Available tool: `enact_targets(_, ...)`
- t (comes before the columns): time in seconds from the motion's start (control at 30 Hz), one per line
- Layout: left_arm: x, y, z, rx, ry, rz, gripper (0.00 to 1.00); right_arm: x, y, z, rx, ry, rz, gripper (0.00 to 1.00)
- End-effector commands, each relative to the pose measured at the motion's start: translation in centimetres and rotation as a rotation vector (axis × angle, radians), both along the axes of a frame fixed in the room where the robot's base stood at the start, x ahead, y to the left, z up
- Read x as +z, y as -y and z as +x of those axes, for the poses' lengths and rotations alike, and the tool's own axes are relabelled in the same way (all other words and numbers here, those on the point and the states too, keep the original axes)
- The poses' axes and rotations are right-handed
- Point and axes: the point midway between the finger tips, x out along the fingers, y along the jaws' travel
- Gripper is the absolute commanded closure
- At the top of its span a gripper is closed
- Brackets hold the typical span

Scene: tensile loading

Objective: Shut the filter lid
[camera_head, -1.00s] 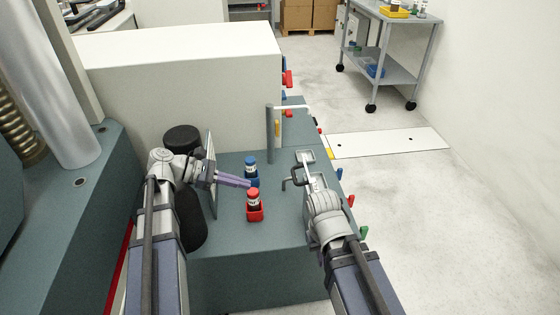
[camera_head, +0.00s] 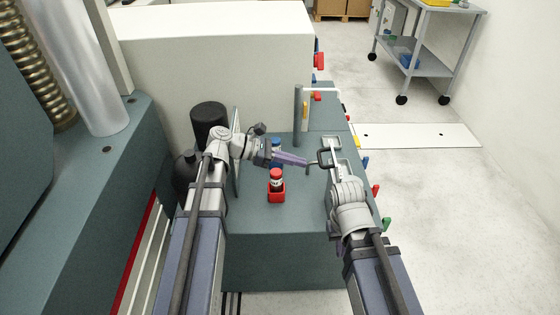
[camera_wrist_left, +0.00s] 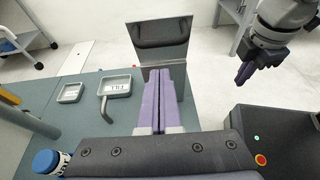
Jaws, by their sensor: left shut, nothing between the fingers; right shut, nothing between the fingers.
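My left gripper (camera_head: 306,163) is shut and empty, pointing right across the bench. In the left wrist view its purple fingers (camera_wrist_left: 160,72) overlap the plate's lower part; I cannot tell whether they touch it. My right gripper (camera_wrist_left: 241,80) is shut and empty, right of the plate, its fingers pointing down.
A grey tray with lettering (camera_wrist_left: 117,86) and a bent handle (camera_wrist_left: 105,106) lies left of the plate. A red-capped bottle (camera_head: 276,179) sits in a red holder beneath my left arm. A blue-capped bottle (camera_wrist_left: 46,162) is nearby. A post (camera_head: 298,112) rises at the back.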

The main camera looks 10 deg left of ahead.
Motion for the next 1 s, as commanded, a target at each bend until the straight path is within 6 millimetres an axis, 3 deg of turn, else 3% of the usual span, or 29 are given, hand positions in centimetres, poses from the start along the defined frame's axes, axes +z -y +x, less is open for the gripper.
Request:
enact_targets(0.03,0.9,0.7,0.1,-0.003,0.0,0.0,1.0,0.8,0.0,0.0,0.0,0.0,0.0,1.0)
enact_targets(0.3,1.4,2.3,0.5,-0.001,0.0,0.0,1.0,1.4,0.0,0.0,0.0,0.0,0.0,1.0)
enact_targets(0.7,1.4,2.4,0.6,0.0,0.0,0.002,1.0,1.5,0.0,0.0,0.0,0.0,0.0,1.0)
enact_targets(1.0,2.1,2.9,0.7,0.0,-0.015,0.051,1.0,3.1,0.0,0.0,0.0,0.0,0.0,1.0)
